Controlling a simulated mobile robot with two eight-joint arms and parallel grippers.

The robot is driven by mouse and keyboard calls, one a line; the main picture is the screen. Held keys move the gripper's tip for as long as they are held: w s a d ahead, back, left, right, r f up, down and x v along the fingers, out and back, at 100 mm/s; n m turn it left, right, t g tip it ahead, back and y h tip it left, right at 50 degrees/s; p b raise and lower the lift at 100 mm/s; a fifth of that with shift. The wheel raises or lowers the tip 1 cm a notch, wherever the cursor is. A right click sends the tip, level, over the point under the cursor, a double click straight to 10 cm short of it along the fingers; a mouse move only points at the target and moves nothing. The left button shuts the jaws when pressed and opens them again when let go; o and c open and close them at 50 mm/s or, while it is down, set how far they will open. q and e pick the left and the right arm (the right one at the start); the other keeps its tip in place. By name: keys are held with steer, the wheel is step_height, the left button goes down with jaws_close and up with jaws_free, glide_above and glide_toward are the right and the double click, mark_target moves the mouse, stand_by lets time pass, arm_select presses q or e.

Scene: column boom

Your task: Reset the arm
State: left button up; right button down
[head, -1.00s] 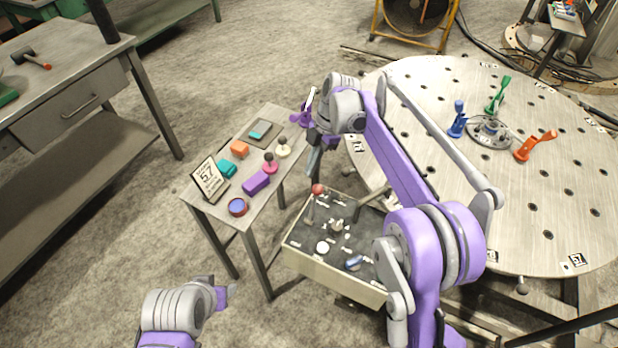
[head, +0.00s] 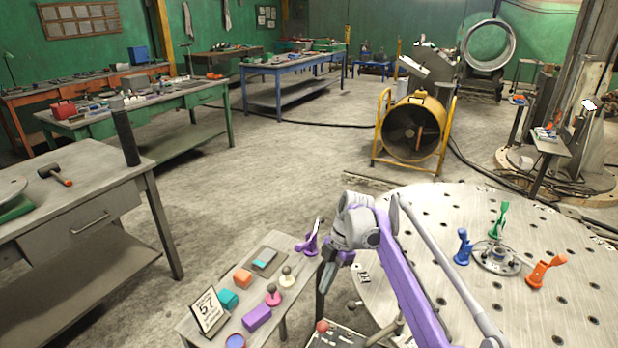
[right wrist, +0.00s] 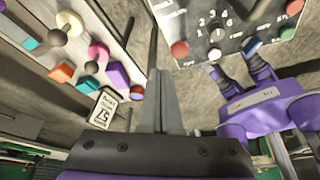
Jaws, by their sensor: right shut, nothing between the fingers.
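My right arm is purple and grey and reaches over the round perforated table's near side in the head view. Its gripper (head: 326,276) points down beside the small side table (head: 283,328). In the right wrist view, its two grey fingers (right wrist: 160,90) are together with nothing between them, clear of the things below. My left gripper is outside the head view. A purple gripper with two grey fingers apart, which I take for my left one (right wrist: 238,66), shows in the right wrist view near the control box (right wrist: 215,25).
The small table holds coloured blocks, knobs and a "57" sign (head: 208,311). The round table (head: 430,215) carries blue (head: 463,247), green (head: 498,220) and orange (head: 545,271) clamp-like pieces. A workbench (head: 60,225) stands left and a yellow fan (head: 415,130) behind. Open floor lies between.

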steer(key=s+d+r+m+t+h+p, duration=0.1)
steer(key=s+d+r+m+t+p, duration=0.2)
steer(key=s+m, duration=0.35)
steer(key=s+d+r+m+t+h, duration=0.1)
steer(key=s+d+r+m, duration=0.2)
steer(key=s+r+m, duration=0.4)
steer(key=s+d+f+m+t+p, duration=0.1)
steer(key=s+f+m, duration=0.1)
steer(key=s, duration=0.4)
steer(key=s+d+f+m+t+h+p, duration=0.1)
steer(key=s+d+f+m, duration=0.1)
steer(key=s+m, duration=0.3)
steer(key=s+d+f+m+t+p, duration=0.1)
steer(key=s+d+f+m, duration=0.1)
steer(key=s, duration=0.5)
steer(key=shift+s+d+f+m+t, duration=0.2)
steer(key=shift+f+m+t, duration=0.2)
steer(key=shift+f+m, duration=0.45)
